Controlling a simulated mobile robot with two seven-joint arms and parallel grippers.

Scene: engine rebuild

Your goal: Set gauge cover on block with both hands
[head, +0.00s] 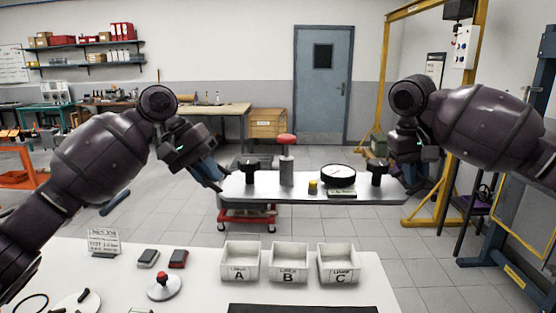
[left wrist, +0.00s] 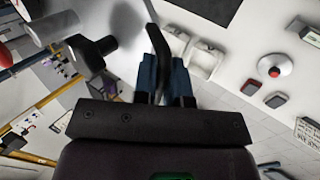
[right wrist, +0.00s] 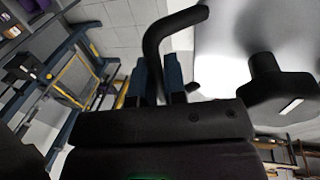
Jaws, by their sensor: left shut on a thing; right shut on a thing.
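The gauge cover (head: 260,186) is a light grey flat plate held up between my two grippers, roughly level beyond the white table. My left gripper (head: 213,180) is shut on a black handle (left wrist: 158,45) at the cover's left end. My right gripper (head: 412,182) is shut on the other black handle (right wrist: 160,32) at the right end; the plate also shows in the right wrist view (right wrist: 222,40). I cannot make out the block.
On the white table (head: 205,290) stand three bins: A (head: 240,274), B (head: 289,276) and C (head: 338,277). A red-knobbed white disc (head: 164,287) and two small boxes lie left of them. A dark mat (head: 300,309) lies at the bottom edge. A red cart (head: 245,216) stands behind the cover.

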